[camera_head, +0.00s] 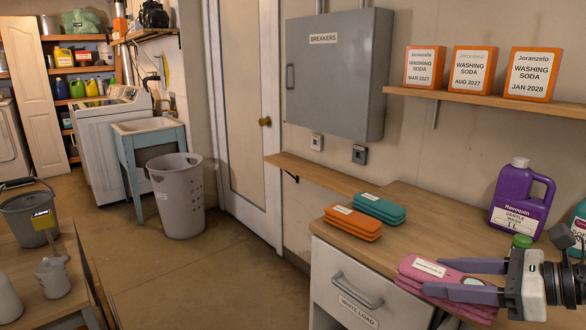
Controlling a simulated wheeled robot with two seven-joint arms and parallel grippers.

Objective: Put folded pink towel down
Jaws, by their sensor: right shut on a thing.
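The folded pink towel (437,270), with a white label on top, lies at the front right of the wooden counter (425,225), above or on its front edge; I cannot tell whether it rests on the wood. My right gripper (428,278) comes in from the right, with its two grey fingers reaching over and along the towel, shut on it. Part of the towel is hidden behind the fingers. My left gripper is not in view.
Folded orange (353,224) and teal (378,208) towels lie left on the counter. A purple jug (518,200), a green-capped item (521,241) and a teal bottle (580,222) stand behind my right gripper. A drawer (345,285) is below. Bare wood lies mid-counter.

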